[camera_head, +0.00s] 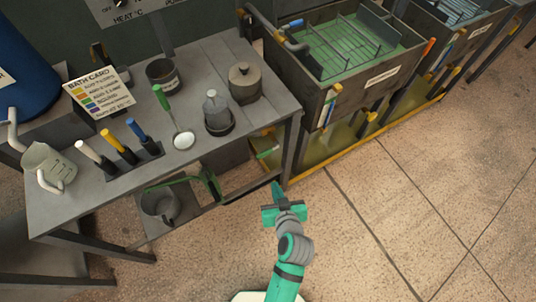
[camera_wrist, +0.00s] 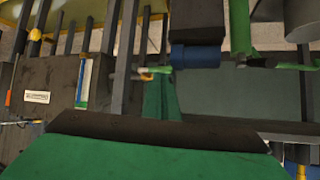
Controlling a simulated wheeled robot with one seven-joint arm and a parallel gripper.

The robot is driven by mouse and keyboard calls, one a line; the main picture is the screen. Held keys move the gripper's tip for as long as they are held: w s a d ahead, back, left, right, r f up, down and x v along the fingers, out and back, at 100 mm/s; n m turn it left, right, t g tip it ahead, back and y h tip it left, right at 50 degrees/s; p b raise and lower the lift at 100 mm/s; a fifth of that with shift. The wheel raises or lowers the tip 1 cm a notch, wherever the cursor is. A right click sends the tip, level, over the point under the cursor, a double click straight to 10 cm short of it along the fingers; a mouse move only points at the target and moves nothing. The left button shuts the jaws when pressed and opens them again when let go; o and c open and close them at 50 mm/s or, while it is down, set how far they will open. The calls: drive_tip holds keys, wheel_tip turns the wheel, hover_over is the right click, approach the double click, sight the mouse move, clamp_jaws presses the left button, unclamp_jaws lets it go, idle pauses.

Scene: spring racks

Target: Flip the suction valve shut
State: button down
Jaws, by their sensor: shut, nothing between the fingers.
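No part is labelled as the suction valve, so I cannot tell for certain which it is. In the head view, a grey pipe (camera_head: 265,27) with a small blue lever (camera_head: 292,23) bends over the near left corner of the first tank. Yellow-handled fittings (camera_head: 371,117) sit low on the tank fronts. My gripper (camera_head: 276,187) is shut and empty, over the floor in front of the bench's right end, below and apart from these parts. In the wrist view, its green finger (camera_wrist: 160,97) points at a dark gap between racks; a small yellow-tipped part (camera_wrist: 147,75) shows beside it.
The bench (camera_head: 215,60) carries a pot, a bottle, a ladle, coloured-handled tools and a jug. The green bath tank (camera_head: 318,100) stands to the right. The tiled floor at right is clear.

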drive_tip(key=w+d+r+n+g+y, duration=0.1)
drive_tip(key=w+r+n+y, duration=0.2)
drive_tip(key=w+r, duration=0.3)
drive_tip(key=shift+w+d+n+g, duration=0.3)
drive_tip(key=shift+w+d+n, duration=0.1)
drive_tip(key=shift+n, duration=0.3)
drive_tip(key=shift+f, duration=0.1)
approach(267, 152)
drive_tip(key=w+a+r, duration=0.2)
drive_tip(key=w+a, duration=0.1)
drive_tip(key=shift+w+a+f, duration=0.15)
drive_tip(key=shift+w+f, duration=0.05)
drive_tip(key=shift+f, duration=0.6)
drive_tip(key=shift+w+a+f, duration=0.1)
drive_tip(key=shift+w+f, duration=0.15)
drive_tip(key=shift+f, duration=0.6)
drive_tip(key=shift+w+a+f, duration=0.15)
drive_tip(key=shift+w+f, duration=0.05)
drive_tip(key=shift+f, duration=0.6)
